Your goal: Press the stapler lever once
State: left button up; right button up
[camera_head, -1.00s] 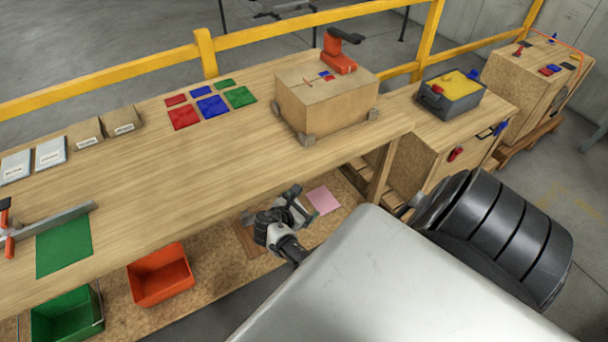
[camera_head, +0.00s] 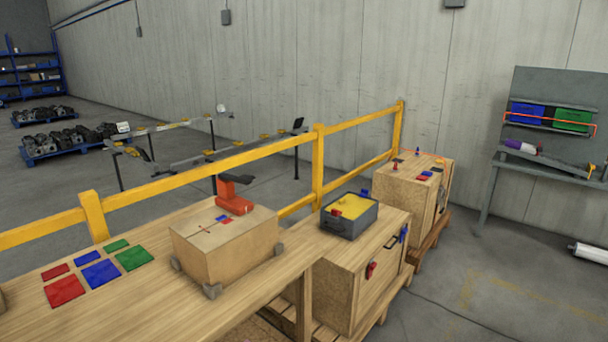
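A red-orange stapler-like tool (camera_head: 234,200) with a dark lever (camera_head: 238,179) on top stands upright on a wooden box (camera_head: 224,247). The box rests on small grey corner feet at the right end of the long wooden bench (camera_head: 150,310). The lever sticks out to the right at the tool's top. Neither of my grippers shows in the head view now, so nothing is seen touching the tool.
Red, blue and green squares (camera_head: 100,273) lie on the bench left of the box. A grey bin with yellow contents (camera_head: 349,214) stands on a wooden cabinet to the right. A yellow rail (camera_head: 318,170) runs behind. Grey floor (camera_head: 500,300) is open at the right.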

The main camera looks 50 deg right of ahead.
aim_at(245, 180)
jog(key=i+l+z, duration=0.2)
jog(key=z, duration=0.25)
jog(key=i+z, duration=0.85)
jog(key=k, duration=0.1)
